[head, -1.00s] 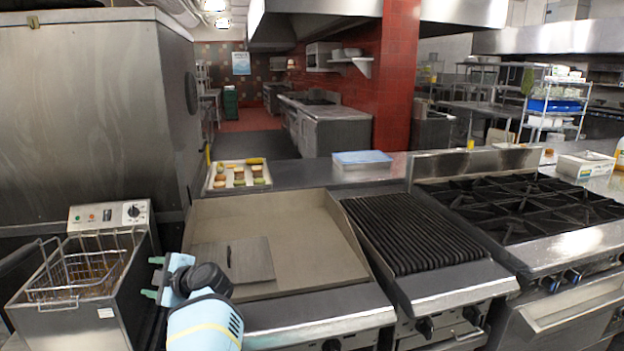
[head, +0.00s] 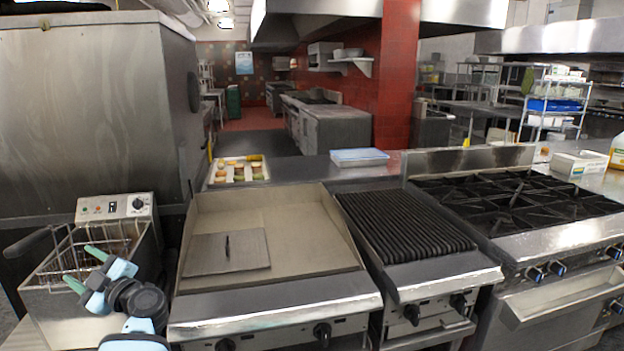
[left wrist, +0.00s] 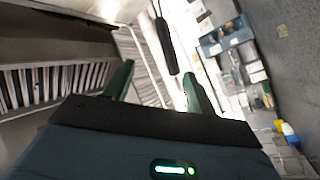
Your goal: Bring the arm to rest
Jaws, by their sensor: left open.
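My left gripper (head: 80,264) has a pale blue body and two green fingers. The fingers are apart with nothing between them, and they point left in front of the fryer basket (head: 95,240) in the head view. I cannot tell whether they touch it. In the left wrist view the gripper (left wrist: 158,74) also shows spread green fingers and an empty gap. My left arm comes in low at the left of the head view, left of the griddle (head: 305,230). My right gripper is not in view.
The fryer (head: 70,320) stands at the left. A flat metal plate (head: 205,254) lies on the griddle. To the right are the ribbed grill (head: 405,235) and the burner stove (head: 520,200). Behind the griddle are a tray of food (head: 225,179) and a blue-lidded container (head: 360,157).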

